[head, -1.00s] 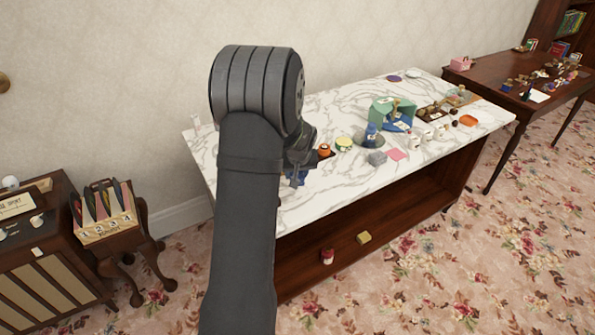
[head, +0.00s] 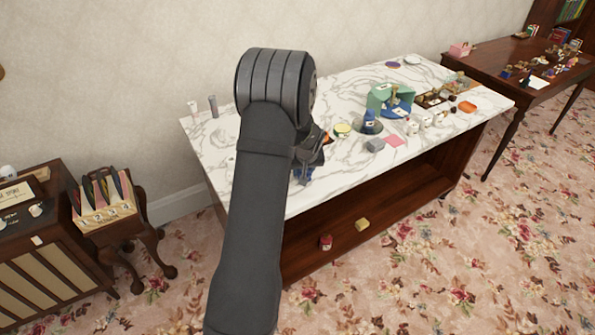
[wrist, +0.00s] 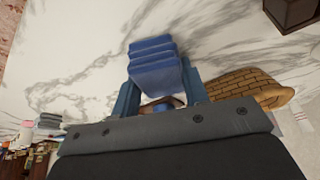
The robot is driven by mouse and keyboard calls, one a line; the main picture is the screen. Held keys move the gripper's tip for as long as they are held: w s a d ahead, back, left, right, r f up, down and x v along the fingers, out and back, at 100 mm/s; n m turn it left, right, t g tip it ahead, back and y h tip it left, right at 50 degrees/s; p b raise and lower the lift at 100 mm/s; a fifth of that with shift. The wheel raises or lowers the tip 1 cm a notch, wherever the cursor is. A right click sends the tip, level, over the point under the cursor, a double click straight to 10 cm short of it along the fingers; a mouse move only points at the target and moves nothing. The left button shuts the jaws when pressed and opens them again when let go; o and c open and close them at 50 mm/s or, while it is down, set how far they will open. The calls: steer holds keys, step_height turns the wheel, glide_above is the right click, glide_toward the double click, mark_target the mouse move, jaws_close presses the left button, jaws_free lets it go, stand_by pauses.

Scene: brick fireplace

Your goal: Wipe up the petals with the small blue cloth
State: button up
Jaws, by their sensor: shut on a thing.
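The small blue cloth (wrist: 154,66) is a folded stack of blue layers in the wrist view. It sits between the two fingers of my gripper (wrist: 158,90), which is shut on it. In the head view my gripper (head: 303,172) is over the front left part of the marble-topped table (head: 345,178), largely hidden by my arm, with a bit of blue showing. I cannot tell whether the cloth touches the marble. I cannot make out any petals for certain in either view.
A brown brick-patterned piece (wrist: 255,90) lies right of the fingers in the wrist view. A dark box (wrist: 292,12) is at its upper right. A grey block (head: 375,145), pink square (head: 395,140) and green stand (head: 380,97) are farther right on the table. A grey cylinder (head: 213,105) stands back left.

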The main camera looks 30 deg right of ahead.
steer(key=shift+d, duration=0.45)
steer(key=shift+d+f, duration=0.15)
steer(key=shift+d, duration=1.35)
steer(key=shift+d+r, duration=0.2)
steer(key=shift+a+f, duration=0.25)
steer(key=shift+a, duration=3.65)
step_height(320, 180, up, 8)
steer(key=shift+r, duration=0.1)
